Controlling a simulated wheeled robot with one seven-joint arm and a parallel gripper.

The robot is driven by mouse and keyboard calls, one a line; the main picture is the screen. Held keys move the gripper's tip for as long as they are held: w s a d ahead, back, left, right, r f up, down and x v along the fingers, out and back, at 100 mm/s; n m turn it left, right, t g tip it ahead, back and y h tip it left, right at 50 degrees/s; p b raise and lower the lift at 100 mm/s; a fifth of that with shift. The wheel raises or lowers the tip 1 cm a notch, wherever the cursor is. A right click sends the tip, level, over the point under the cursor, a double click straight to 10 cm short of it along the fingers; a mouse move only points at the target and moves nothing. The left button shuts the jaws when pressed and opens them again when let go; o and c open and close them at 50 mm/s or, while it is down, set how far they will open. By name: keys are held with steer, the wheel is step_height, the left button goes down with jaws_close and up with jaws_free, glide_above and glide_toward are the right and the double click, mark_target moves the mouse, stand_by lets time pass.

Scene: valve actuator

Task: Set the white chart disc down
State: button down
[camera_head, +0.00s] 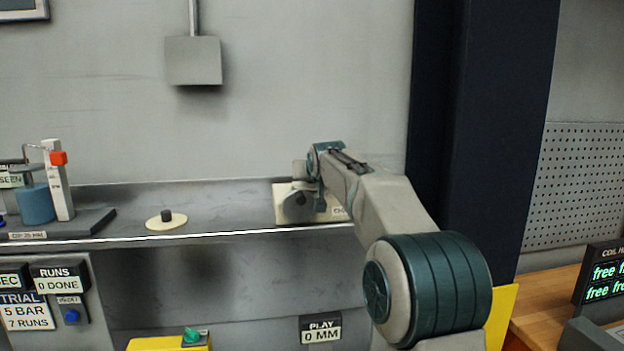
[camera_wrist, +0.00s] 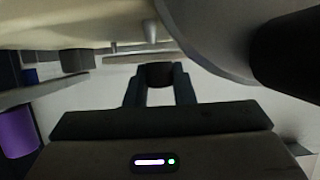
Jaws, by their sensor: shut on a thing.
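In the wrist view, my gripper (camera_wrist: 159,84) is shut on a dark knob (camera_wrist: 160,72). A pale surface shows beyond the jaws. The edge of the white chart disc under the knob cannot be made out clearly. In the head view, my arm reaches to the right part of the shelf, and its end is in front of a cream plate (camera_head: 281,205) with a partly covered label. My fingertips and what they hold are hidden there. A separate cream disc (camera_head: 156,223) with a black knob lies flat on the shelf, to the left of my gripper.
The grey shelf (camera_head: 230,215) is bare between the cream disc and the cream plate. A dark base (camera_head: 70,226) with a blue cylinder (camera_head: 36,205) and a post stands at the left. A dark column (camera_head: 505,140) rises at the right, behind my arm.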

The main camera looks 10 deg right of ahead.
steer(key=shift+f, duration=0.7)
steer(key=shift+f, duration=0.2)
steer(key=c, duration=1.2)
jaws_free()
steer(key=shift+r, duration=0.1)
steer(key=shift+c, duration=0.2)
steer(key=shift+r, duration=0.1)
steer(key=b+v, duration=0.4)
steer(key=v, duration=0.8)
